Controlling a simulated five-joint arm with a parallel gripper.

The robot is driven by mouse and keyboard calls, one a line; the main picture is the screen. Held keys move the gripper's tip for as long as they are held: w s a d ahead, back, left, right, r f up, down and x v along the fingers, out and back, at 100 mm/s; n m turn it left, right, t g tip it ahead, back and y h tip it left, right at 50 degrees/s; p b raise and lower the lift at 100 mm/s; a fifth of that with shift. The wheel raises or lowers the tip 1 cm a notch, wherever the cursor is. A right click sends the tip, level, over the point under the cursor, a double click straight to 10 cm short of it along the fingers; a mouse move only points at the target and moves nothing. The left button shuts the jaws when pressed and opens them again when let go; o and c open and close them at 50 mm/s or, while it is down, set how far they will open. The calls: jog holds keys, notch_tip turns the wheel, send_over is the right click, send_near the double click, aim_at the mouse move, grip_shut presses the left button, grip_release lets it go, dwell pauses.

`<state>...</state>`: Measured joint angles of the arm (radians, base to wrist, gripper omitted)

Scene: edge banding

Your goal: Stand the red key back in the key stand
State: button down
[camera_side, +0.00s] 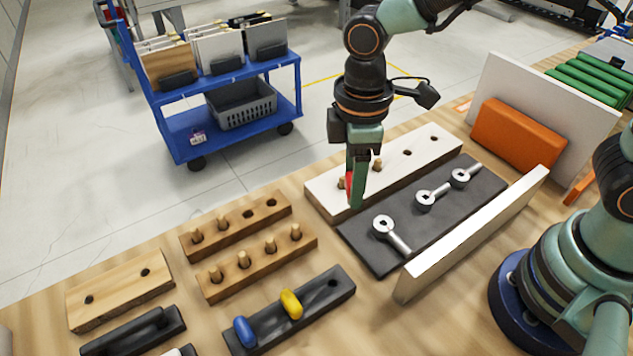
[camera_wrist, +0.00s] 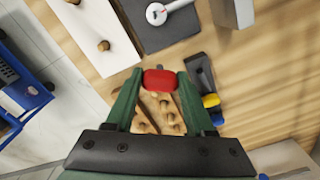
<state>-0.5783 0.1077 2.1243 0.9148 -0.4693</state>
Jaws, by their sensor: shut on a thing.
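The red key (camera_wrist: 160,80) is held between the two green fingers of my gripper (camera_wrist: 158,77) in the wrist view. In the side view my gripper (camera_side: 355,192) points down near the front edge of the white board, and only a sliver of the red key (camera_side: 349,186) shows past the finger. The black key stand (camera_side: 262,325) lies on the bench, lower left of my gripper. It holds a blue key (camera_side: 244,331) and a yellow key (camera_side: 291,304), with a bare stretch at its right end. In the wrist view the stand (camera_wrist: 197,68) is right of the gripper.
A white board with pegs (camera_side: 425,150) and a dark mat (camera_side: 365,245) with several metal fittings lie near my gripper. A white upright strip (camera_side: 470,240) stands at the right.

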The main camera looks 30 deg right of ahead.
jog(key=shift+s+a+f+n, duration=1)
jog(key=shift+s+a+f, duration=0.05)
jog(key=shift+a+f, duration=0.2)
jog(key=shift+s+a+f+n, duration=1)
jog(key=shift+s+a+f, duration=0.05)
jog(key=shift+a+f, duration=0.25)
jog(key=shift+s+a+f+n, duration=1)
jog(key=shift+s+a+f, duration=0.05)
jog(key=shift+a+f, duration=0.2)
jog(key=shift+f, duration=1.25)
jog(key=shift+c, duration=0.9)
grip_release()
jog(key=shift+r, duration=2.5)
